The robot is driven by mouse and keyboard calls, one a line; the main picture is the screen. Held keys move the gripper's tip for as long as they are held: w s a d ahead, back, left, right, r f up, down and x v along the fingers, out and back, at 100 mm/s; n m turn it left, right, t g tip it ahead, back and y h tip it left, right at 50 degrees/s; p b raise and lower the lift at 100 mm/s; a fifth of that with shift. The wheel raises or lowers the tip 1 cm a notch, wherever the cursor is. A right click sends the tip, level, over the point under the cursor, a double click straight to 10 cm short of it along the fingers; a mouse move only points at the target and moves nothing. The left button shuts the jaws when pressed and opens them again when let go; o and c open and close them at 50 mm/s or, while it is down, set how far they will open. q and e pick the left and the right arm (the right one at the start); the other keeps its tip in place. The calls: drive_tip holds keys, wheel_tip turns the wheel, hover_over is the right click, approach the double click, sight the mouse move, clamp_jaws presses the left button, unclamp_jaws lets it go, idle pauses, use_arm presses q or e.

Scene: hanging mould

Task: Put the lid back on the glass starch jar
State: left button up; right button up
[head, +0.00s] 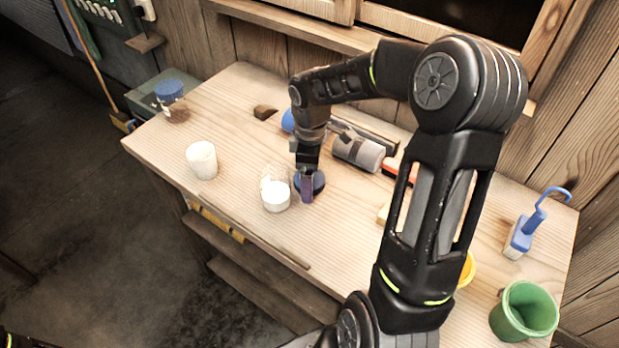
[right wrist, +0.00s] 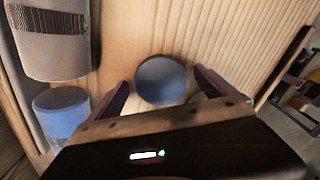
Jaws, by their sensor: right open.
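The glass starch jar (head: 275,192), open-topped with white contents, stands near the front edge of the bench, just left of my right gripper. A round blue lid (head: 317,184) lies on the bench under my right gripper (head: 308,182), partly hidden by a purple finger. In the right wrist view the lid (right wrist: 161,79) shows between the two purple fingers of the open gripper (right wrist: 160,90), with a gap on each side. Whether the fingertips reach down to the lid's height I cannot tell. My left gripper is out of view.
A white cup (head: 202,160) stands left of the jar, and a blue-lidded jar (head: 170,98) at the far left corner. A grey cylinder (head: 358,153) lies behind the gripper. A blue-handled brush (head: 524,232) and green bucket (head: 524,312) are at right. Bench between cup and jar is clear.

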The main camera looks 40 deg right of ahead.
drive_tip(key=shift+c, duration=0.4)
drive_tip(key=c, duration=1.4)
drive_tip(key=shift+r, duration=0.1)
wheel_tip(320, 180, up, 10)
drive_tip(key=shift+f+b, duration=0.1)
drive_tip(key=shift+b, duration=0.6)
